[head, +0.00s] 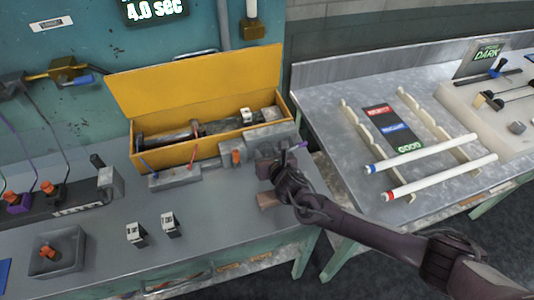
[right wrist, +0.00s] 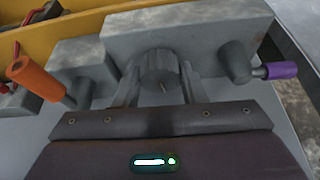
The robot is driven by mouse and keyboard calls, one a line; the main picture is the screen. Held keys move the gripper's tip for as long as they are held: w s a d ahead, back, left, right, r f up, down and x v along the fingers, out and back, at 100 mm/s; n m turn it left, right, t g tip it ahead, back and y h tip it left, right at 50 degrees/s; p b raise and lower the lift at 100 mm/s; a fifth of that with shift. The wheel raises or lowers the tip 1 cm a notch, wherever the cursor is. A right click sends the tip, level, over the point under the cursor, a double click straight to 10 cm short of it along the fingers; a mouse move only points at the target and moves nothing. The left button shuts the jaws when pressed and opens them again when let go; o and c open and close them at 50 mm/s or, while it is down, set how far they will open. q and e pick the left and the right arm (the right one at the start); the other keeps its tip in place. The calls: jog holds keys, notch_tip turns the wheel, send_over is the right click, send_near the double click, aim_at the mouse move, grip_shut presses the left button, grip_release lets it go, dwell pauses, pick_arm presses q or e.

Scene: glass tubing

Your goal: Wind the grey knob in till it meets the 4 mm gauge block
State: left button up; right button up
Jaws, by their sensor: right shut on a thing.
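The grey knob (right wrist: 158,68) is ribbed and sits on the front face of a grey block fixture (right wrist: 205,28) in the right wrist view. My right gripper (right wrist: 160,88) has one finger on each side of the knob and is shut on it. In the head view my right gripper (head: 272,172) is at the fixture (head: 270,134) and hides the knob. Small white marked blocks stand on the bench, one at left (head: 136,233) and one beside it (head: 169,224). Their markings are too small to read, so I cannot tell which is the 4 mm gauge block. My left gripper is out of view.
An orange handle (right wrist: 38,78) is left of the knob and a purple-tipped crank (right wrist: 280,70) is right of it, both close to my fingers. An open yellow box (head: 190,150) stands behind. A side table (head: 340,120) holds white tubes (head: 430,152). The bench front is mostly clear.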

jog(key=shift+d+f+m+y+b, duration=0.2)
jog(key=shift+m+y+b, duration=0.45)
jog(key=shift+m, duration=0.25)
jog(key=shift+f+m+g+y+b, duration=0.1)
jog(key=shift+m+g+y+b, duration=0.2)
jog(key=shift+m+y+b, duration=1.35)
jog(key=shift+m+b, duration=0.6)
jog(key=shift+m, duration=0.15)
jog(key=o, duration=1)
jog(key=shift+d, duration=0.1)
